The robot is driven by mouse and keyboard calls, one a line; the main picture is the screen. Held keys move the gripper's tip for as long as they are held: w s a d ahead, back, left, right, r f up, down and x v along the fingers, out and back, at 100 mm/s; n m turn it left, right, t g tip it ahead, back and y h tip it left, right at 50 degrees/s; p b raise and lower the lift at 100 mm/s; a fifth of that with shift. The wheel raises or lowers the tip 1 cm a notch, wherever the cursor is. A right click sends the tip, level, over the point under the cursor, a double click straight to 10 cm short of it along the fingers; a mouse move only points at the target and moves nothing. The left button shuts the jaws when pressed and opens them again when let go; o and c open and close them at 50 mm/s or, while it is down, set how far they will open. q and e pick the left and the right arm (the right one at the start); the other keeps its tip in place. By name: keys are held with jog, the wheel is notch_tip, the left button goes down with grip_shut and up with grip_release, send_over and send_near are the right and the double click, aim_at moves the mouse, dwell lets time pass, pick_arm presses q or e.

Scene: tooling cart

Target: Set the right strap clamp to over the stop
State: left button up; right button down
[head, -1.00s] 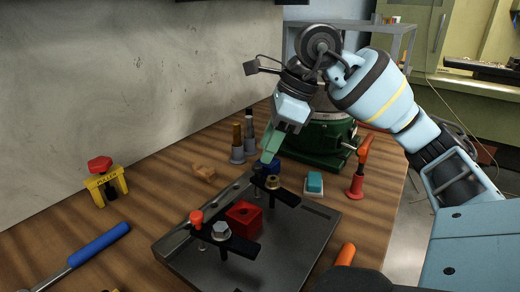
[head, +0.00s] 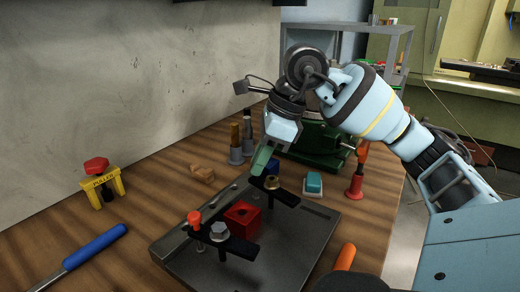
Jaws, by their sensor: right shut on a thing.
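The right strap clamp (head: 285,196) is a black bar with a brass-coloured nut, at the back of the grey fixture plate (head: 310,240). My right gripper (head: 258,170) reaches down from above with green fingers, shut on the rear left end of this clamp; the fingers partly hide the contact. The left strap clamp (head: 241,247) is a black bar with a grey hex bolt at the front. A red-topped pin (head: 194,220) stands at its left end. My left gripper is not in view.
A red block (head: 241,215) sits between the clamps. A teal-topped block (head: 314,183) and a red-orange tool (head: 357,178) stand right of the plate.

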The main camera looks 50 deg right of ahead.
jog(key=shift+d+m, duration=0.15)
jog(key=shift+m, duration=0.15)
jog(key=s+m+h+p, duration=0.1)
jog(key=m+h+p, duration=0.1)
jog(key=m, duration=0.3)
jog(key=s+d+m+h+p, duration=0.1)
jog(key=m+h+p, duration=0.1)
jog(key=m, duration=0.3)
jog(key=s+d+m+h+p, duration=0.1)
jog(key=s+m+h+p, duration=0.1)
jog(key=m, duration=0.3)
jog(key=shift+d, duration=0.25)
jog(key=shift+m, duration=0.3)
jog(key=c, duration=1.3)
grip_release()
jog(key=shift+r, duration=0.1)
